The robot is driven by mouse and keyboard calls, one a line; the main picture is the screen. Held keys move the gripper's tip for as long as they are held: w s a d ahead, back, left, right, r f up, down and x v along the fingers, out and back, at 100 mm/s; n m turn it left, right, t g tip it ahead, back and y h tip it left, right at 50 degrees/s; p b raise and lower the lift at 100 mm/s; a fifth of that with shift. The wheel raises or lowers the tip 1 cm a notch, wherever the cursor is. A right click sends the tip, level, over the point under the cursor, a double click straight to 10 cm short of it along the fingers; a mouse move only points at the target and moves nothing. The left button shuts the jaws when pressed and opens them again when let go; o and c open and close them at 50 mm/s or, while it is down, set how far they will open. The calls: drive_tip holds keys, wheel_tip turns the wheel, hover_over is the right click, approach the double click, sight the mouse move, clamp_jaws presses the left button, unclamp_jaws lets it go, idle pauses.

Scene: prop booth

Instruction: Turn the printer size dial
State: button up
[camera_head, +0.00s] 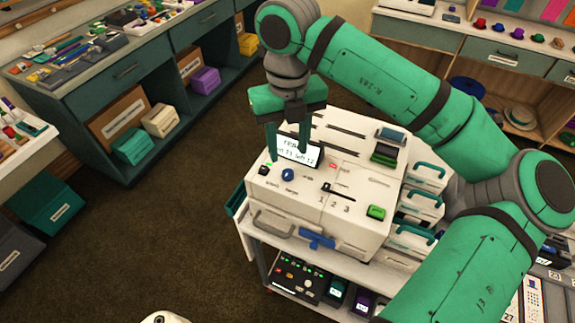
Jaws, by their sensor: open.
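The printer (330,205) is a white box on a low cart, with a small display (300,152) near its back left. A round blue knob (288,174) sits on its top in front of the display, with a small black knob (263,170) to its left. Their labels are too small to read surely, so I cannot tell which is the size dial. My gripper (288,154) points down with its two fingers apart and empty. It is over the display and knob area, partly covering the display. I cannot tell how high the fingertips are above the panel.
A slider (340,188) with marks 1, 2, 3 and a green button (376,212) are right of the blue knob. A blue handle (317,240) is on the printer's front. Drawers with green handles (427,172) stand at right. Open floor lies left.

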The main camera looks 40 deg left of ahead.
sight(288, 173)
wheel_tip(288, 173, down, 6)
drive_tip(key=shift+r, duration=0.1)
drive_tip(key=shift+f, duration=0.85)
drive_tip(key=c, duration=1.1)
